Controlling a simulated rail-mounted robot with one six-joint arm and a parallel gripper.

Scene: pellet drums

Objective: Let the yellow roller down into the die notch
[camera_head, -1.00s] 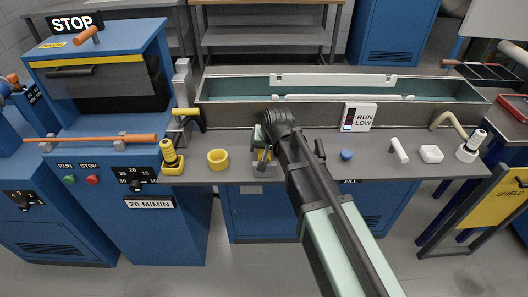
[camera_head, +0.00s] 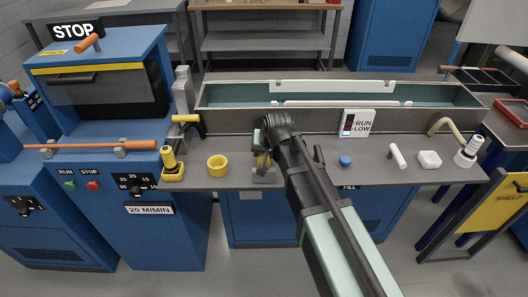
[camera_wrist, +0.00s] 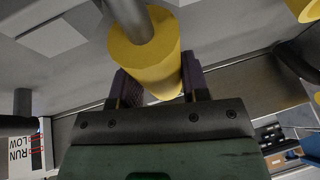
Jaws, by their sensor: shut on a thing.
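The yellow roller (camera_wrist: 158,72) is a thick cylinder with a grey shaft (camera_wrist: 129,18) at its end. My gripper (camera_wrist: 160,88) is shut on it, with a dark finger on each side. In the head view my gripper (camera_head: 262,153) is over the front of the grey bench, and only a sliver of the yellow roller (camera_head: 261,161) shows. A small grey block (camera_head: 264,178) is just below it, near the front edge. I cannot tell whether this block has the die notch, or whether the roller touches it.
A yellow ring (camera_head: 217,165) and a yellow-and-black stand (camera_head: 172,166) are on the left. A blue cap (camera_head: 345,161), white peg (camera_head: 397,156) and white block (camera_head: 429,159) are on the right. A long trough (camera_head: 225,121) runs behind, with a RUN LOW sign (camera_head: 357,123).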

